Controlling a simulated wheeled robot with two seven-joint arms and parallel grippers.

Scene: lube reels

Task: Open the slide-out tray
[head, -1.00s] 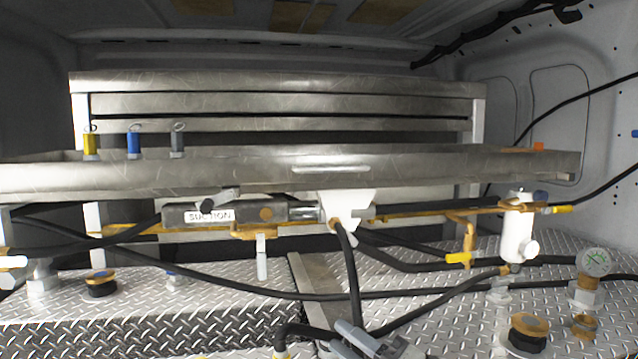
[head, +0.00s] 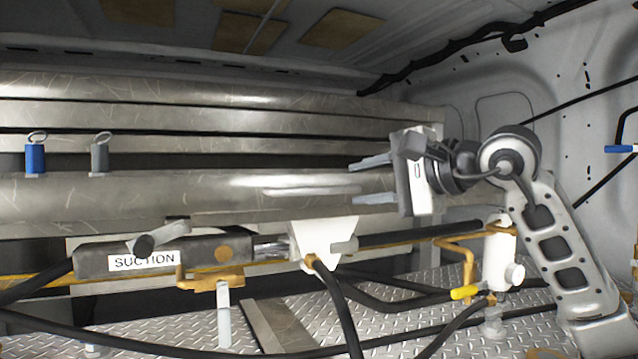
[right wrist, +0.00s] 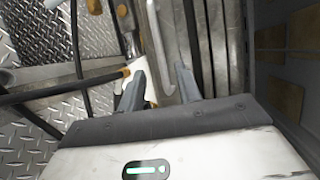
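The slide-out tray (head: 220,198) is a long grey metal tray front running across the head view, with a slim handle (head: 310,191) on its face. My right gripper (head: 372,179) is in front of the tray, by the right end of the handle. Its two fingers are spread apart, one above the other, with nothing held. In the right wrist view, the open fingers (right wrist: 158,85) point toward the pale handle (right wrist: 161,50); whether they touch it I cannot tell. The left gripper is not in view.
A block labelled SUCTION (head: 150,254), a white fitting (head: 322,240) and black hoses hang below the tray. A white filter (head: 497,255) stands at the right. Diamond-plate floor lies below.

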